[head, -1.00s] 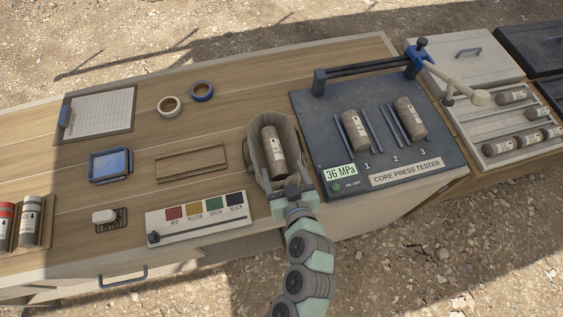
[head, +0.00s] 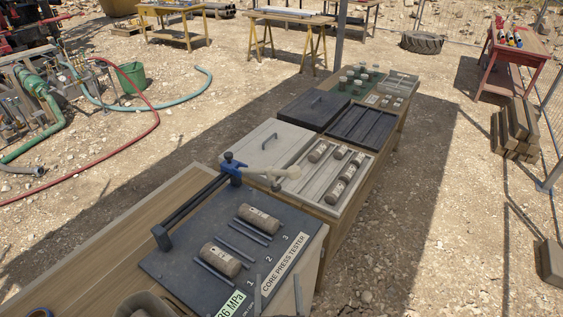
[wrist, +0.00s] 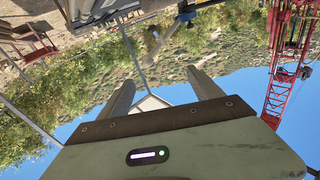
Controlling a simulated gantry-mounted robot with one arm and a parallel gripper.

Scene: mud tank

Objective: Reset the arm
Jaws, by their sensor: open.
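My gripper (head: 278,284) shows at the bottom edge of the head view as two thin grey fingertips standing apart. They are in front of the core press tester (head: 168,262). In the wrist view my gripper (wrist: 160,88) has its two grey fingers spread with nothing between them. That view looks out, upside down, over green slopes and blue sky. The rest of my arm is out of the head view.
Two cores (head: 221,259) (head: 260,218) lie on the tester beside its blue-headed lever (head: 233,170). A core tray (head: 318,190) holds several cores. A grey holder (head: 145,304) is cut off at the bottom. Open gravel (head: 400,240) lies to the right.

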